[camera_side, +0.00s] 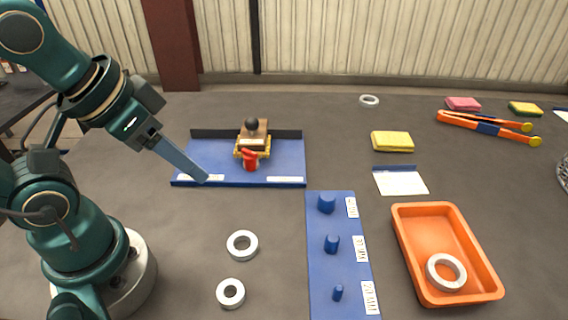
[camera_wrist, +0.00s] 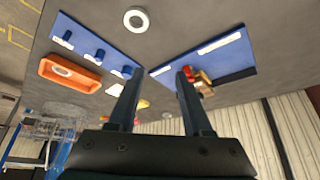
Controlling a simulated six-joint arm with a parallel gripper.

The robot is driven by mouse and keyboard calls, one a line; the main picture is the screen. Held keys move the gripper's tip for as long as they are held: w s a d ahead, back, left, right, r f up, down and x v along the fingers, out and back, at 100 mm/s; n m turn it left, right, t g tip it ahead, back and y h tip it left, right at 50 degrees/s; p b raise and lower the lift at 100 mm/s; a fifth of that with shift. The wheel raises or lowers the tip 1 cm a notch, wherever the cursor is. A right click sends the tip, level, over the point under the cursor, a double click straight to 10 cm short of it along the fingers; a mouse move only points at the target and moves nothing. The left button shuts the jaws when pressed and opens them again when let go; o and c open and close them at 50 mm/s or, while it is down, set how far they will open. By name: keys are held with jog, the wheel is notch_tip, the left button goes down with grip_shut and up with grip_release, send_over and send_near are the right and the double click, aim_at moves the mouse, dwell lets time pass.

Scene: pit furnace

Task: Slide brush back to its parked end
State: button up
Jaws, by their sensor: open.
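The brush (camera_side: 256,132) has a wooden block, a black knob and yellow bristles. It sits right of the middle on a blue tray (camera_side: 215,162) with a dark rail along its back and white labels near its front corners. A red piece (camera_side: 250,160) stands just in front of the brush, and I cannot tell whether they touch. My gripper (camera_side: 206,178) is open and empty over the tray's front left part, apart from the brush. In the wrist view, the brush (camera_wrist: 205,88) is partly hidden behind the right finger; my gripper (camera_wrist: 159,71) shows both fingers apart.
A blue board (camera_side: 340,275) with several pegs stands front centre. White rings (camera_side: 242,245) lie left of it. An orange bin (camera_side: 405,255) holding a ring is at the right. Sponges (camera_side: 392,141), orange tongs (camera_side: 485,125) and a white card (camera_side: 400,183) lie behind it. Table left of the tray is clear.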

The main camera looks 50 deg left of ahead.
jog(key=o, duration=0.3)
jog(key=shift+o, duration=0.2)
jog(key=shift+s, duration=0.1)
jog(key=w+r+n, duration=0.3)
jog(key=w+r, duration=0.2)
jog(key=r, duration=0.1)
jog(key=n+g, duration=0.3)
jog(key=n, duration=0.4)
send_over(250, 117)
jog(key=s+d, duration=0.1)
jog(key=d, duration=0.2)
jog(key=s+x, duration=0.1)
jog(key=x, duration=0.3)
jog(key=shift+n+g+h, duration=0.4)
jog(key=shift+n+h, duration=0.2)
jog(key=a+f, duration=0.1)
jog(key=f, duration=0.1)
jog(key=a+f, duration=0.2)
jog(key=f, duration=0.1)
jog(key=shift+w+a+f, duration=0.2)
jog(key=shift+a+f, duration=0.05)
jog(key=shift+f, duration=0.05)
jog(key=shift+w+d+f, duration=0.1)
jog(key=shift+w+f, duration=0.1)
jog(key=shift+f, duration=1)
jog(key=shift+w+d+f, duration=0.1)
jog(key=shift+w+f, duration=0.05)
jog(key=shift+f, duration=1)
jog(key=shift+c, duration=0.3)
